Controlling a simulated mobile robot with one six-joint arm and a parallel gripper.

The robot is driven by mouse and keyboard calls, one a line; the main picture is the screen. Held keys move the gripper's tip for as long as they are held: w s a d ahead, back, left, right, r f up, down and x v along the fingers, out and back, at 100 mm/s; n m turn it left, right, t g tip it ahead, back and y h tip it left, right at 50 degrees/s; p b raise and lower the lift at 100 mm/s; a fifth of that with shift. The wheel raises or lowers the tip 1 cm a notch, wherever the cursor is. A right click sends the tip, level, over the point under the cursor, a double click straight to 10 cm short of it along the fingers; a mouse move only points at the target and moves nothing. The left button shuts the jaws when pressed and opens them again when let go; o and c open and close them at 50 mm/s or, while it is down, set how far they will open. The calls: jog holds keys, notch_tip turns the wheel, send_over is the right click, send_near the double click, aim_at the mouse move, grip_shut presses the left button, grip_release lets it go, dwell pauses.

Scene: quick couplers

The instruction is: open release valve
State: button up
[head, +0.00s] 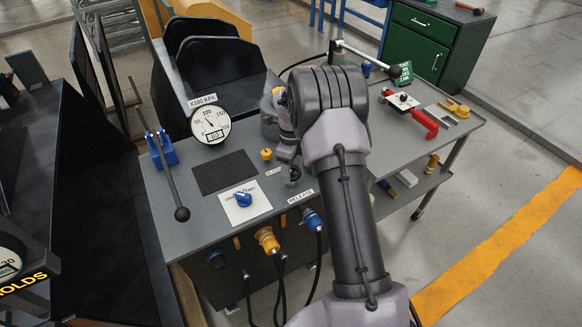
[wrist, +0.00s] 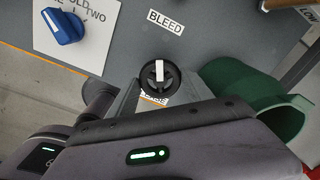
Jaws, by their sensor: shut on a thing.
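The release valve is a round black knob (wrist: 158,76) with a white pointer bar on the grey bench top. The bar stands nearly upright in the wrist view. A label ending in "EASE" lies just below it, partly hidden by my gripper (wrist: 158,92). In the head view my gripper (head: 291,160) reaches down to the same dark knob (head: 293,178), behind the RELEASE label (head: 300,196). The jaws are shut on the knob; the exact finger contact is mostly hidden by the gripper body.
A blue knob (head: 243,199) on a white card, a yellow knob (head: 266,154) and a pressure gauge (head: 211,126) stand left of my gripper. A long black-ended lever (head: 172,185) is further left. Blue and yellow couplers (head: 266,239) with hoses line the front edge.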

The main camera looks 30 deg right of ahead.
jog(key=n+p, duration=0.1)
jog(key=n, duration=0.6)
jog(key=shift+r, duration=0.1)
jog(key=n+p, duration=0.1)
jog(key=n, duration=0.3)
jog(key=n+p, duration=0.1)
jog(key=n, duration=0.3)
jog(key=shift+n, duration=0.3)
jog(key=n+p, duration=0.1)
jog(key=n, duration=0.2)
jog(key=shift+n, duration=0.3)
jog(key=n+p, duration=0.1)
jog(key=n, duration=0.2)
jog(key=shift+n, duration=0.3)
jog(key=n+p, duration=0.1)
jog(key=n, duration=0.2)
jog(key=shift+n, duration=0.3)
jog(key=shift+n+p, duration=0.35)
jog(key=shift+n, duration=1.65)
jog(key=o, duration=1.4)
